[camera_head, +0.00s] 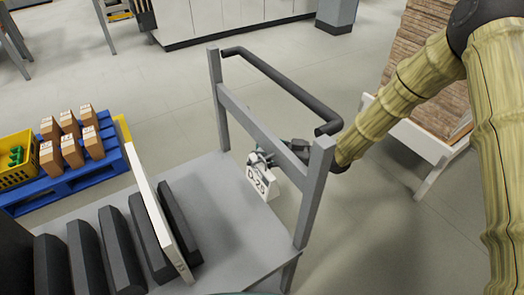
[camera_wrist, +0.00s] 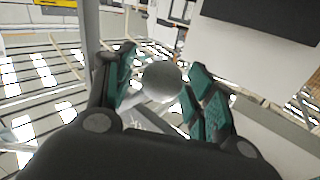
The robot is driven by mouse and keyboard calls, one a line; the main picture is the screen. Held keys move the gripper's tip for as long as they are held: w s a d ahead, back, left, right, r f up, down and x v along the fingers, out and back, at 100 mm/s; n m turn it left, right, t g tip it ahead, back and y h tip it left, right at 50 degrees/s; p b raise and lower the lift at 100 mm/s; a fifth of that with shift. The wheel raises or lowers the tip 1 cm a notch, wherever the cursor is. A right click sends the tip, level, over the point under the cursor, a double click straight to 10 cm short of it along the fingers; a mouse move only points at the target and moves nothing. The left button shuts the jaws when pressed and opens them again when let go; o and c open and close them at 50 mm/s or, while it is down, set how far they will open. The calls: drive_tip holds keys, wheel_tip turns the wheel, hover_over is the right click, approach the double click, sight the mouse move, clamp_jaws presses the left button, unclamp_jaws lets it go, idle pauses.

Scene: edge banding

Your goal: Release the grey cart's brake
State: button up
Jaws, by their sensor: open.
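The grey cart (camera_head: 228,185) fills the middle of the head view, with a flat deck, upright posts and a black push handle (camera_head: 285,88). My gripper (camera_head: 262,158) is at the handle end, partly hidden behind the crossbar, close to a white tag (camera_head: 262,182) with dark lettering. In the wrist view my gripper (camera_wrist: 163,65) is open, with teal pads on both fingers. A round grey knob (camera_wrist: 161,81) shows between the fingers, with a gap visible at its right. I cannot tell if the left finger touches it. Any brake lever below the knob is not clear.
Dark wedge-shaped blocks (camera_head: 88,255) and a white panel (camera_head: 160,222) stand on the cart's left part. A blue pallet (camera_head: 75,180) with cartons and a yellow crate (camera_head: 18,160) lies left. A white-framed rack (camera_head: 420,140) stands right. The floor beyond the handle is clear.

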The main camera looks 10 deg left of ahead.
clamp_jaws()
drive_tip(key=shift+f, duration=0.1)
